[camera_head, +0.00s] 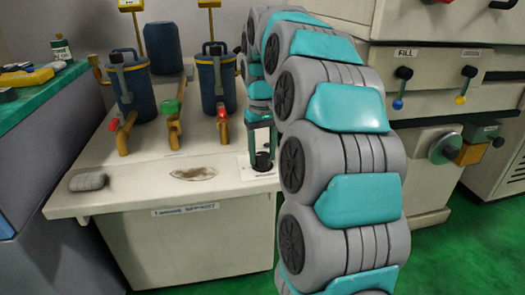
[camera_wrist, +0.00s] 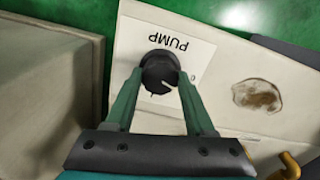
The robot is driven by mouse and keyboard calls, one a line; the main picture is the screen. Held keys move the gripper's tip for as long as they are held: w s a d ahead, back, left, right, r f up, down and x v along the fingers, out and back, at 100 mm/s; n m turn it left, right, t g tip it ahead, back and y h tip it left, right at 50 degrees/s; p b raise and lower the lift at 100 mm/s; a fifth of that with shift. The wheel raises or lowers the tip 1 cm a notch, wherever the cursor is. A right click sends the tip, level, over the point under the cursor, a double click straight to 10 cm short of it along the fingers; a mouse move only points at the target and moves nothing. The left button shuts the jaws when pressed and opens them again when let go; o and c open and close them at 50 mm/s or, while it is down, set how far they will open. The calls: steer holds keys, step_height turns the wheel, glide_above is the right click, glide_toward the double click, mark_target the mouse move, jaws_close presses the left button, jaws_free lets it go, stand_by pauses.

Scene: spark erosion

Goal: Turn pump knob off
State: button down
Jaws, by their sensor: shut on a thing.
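The black pump knob (camera_wrist: 160,72) sits on a white plate (camera_wrist: 191,48) marked PUMP, with a pale pointer line on its face. My gripper (camera_wrist: 160,80) is around the knob, one green finger on each side, shut on it. In the head view the knob (camera_head: 263,161) stands at the front right corner of the bench top, and my gripper (camera_head: 262,150) reaches down onto it from above. The knob's lower part and some of the plate's markings are hidden by the fingers.
The bench top (camera_head: 140,185) holds a grey block (camera_head: 88,182), a brown stain (camera_head: 194,174) and blue canisters (camera_head: 215,85) with brass pipes behind. A cabinet with FILL and other levers (camera_head: 401,85) is to the right.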

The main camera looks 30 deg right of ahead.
mark_target(262, 155)
steer(key=shift+w+r+n, duration=0.1)
steer(key=shift+n, duration=1.4)
steer(key=shift+p, duration=0.3)
steer(key=shift+c, duration=1.3)
jaws_free()
steer(key=shift+r+b, duration=0.3)
steer(key=shift+r, duration=3.5)
